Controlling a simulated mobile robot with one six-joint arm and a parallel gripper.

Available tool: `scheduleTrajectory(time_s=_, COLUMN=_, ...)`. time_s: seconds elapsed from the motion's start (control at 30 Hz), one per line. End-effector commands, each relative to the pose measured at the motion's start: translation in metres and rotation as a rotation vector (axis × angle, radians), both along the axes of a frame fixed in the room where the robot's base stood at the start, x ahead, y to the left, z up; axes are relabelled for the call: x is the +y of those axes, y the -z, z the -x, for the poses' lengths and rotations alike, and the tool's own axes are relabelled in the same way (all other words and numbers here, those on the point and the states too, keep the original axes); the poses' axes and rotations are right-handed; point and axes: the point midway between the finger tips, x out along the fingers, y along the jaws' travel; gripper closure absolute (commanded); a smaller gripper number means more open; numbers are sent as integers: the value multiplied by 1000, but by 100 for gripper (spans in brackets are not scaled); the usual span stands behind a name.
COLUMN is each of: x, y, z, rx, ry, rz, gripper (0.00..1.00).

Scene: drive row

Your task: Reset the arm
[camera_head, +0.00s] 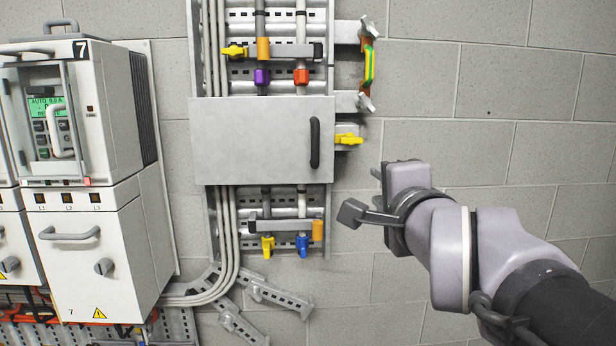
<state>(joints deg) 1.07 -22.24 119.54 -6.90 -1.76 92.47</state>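My arm reaches in from the lower right in the head view. Its purple-grey wrist links are bent and its end points toward the wall. My gripper (379,174) is at the far end of the wrist, right of the grey panel box and apart from it in the picture. The wrist mostly hides the fingers, so I cannot tell whether they are open or shut. I see nothing held. A small dark block on a bracket sticks out left of the wrist.
A grey box (255,140) with a black handle (315,143) is on the wall rack. Yellow, purple, red, orange and blue fittings sit above and below it. A yellow fitting (349,139) sticks out right. Cabinet 7 (95,250) stands left. The block wall right is bare.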

Motion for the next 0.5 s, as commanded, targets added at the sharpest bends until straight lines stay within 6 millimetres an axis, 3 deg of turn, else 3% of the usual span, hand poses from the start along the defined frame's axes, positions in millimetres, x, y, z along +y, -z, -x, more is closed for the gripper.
scheduleTrajectory(time_s=0.03, x=-1, y=44, z=14, rx=78, ry=-4, rz=75, gripper=66)
scheduleTrajectory(time_s=0.07, x=-1, y=72, z=26, rx=143, ry=-16, rz=139, gripper=66)
scheduleTrajectory(time_s=0.1, x=-1, y=113, z=44, rx=238, ry=-44, rz=230, gripper=66)
scheduleTrajectory(time_s=0.2, x=6, y=208, z=97, rx=460, ry=-175, rz=446, gripper=66)
scheduleTrajectory(time_s=0.3, x=19, y=287, z=152, rx=627, ry=-363, rz=617, gripper=66)
scheduleTrajectory(time_s=0.4, x=33, y=339, z=198, rx=722, ry=-548, rz=731, gripper=66)
scheduleTrajectory(time_s=0.5, x=43, y=367, z=227, rx=765, ry=-676, rz=792, gripper=66)
